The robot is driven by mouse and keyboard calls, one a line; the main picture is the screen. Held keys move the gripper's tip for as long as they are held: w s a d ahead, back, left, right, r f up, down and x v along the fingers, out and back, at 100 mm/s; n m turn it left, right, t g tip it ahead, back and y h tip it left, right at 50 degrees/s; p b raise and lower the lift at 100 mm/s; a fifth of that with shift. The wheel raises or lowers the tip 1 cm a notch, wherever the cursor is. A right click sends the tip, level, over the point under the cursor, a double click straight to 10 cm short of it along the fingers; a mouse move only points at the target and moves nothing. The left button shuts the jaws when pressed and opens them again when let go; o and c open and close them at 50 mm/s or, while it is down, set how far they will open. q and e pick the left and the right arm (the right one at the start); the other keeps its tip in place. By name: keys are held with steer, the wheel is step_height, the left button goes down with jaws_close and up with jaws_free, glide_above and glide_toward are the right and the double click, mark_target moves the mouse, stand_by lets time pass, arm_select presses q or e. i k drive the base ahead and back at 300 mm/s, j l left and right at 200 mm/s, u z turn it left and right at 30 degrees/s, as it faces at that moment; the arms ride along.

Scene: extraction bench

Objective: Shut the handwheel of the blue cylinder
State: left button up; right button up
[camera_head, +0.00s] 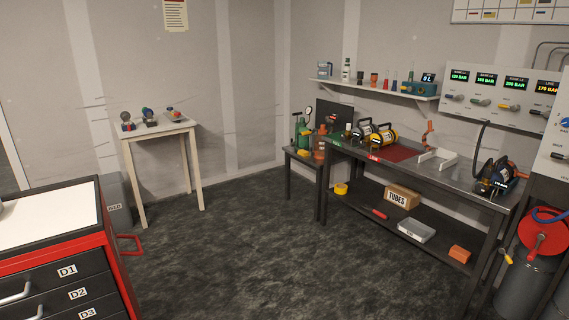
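A cylinder with blue on its body (507,180) lies at the right end of the metal workbench (460,178), with a dark frame and orange-tipped parts around it. It looks like the blue cylinder, but it is small and partly covered by its fittings. I cannot make out its handwheel or whether that is open or shut. Neither of my grippers is in view.
A yellow cylinder (383,138) lies on the bench's left part, near a red mat (402,153). A gauge panel (500,97) hangs above. A red reel (543,235) stands at the right edge. A drawer cabinet (70,240) fills the left front. The middle floor is clear.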

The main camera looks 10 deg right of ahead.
mark_target(480, 187)
steer(key=i+z, duration=0.4)
steer(key=i+j+z, duration=0.1)
steer(key=i+z, duration=0.35)
steer(key=i, duration=0.15)
steer(key=i+j+z, duration=0.4)
steer(key=i+l, duration=0.1)
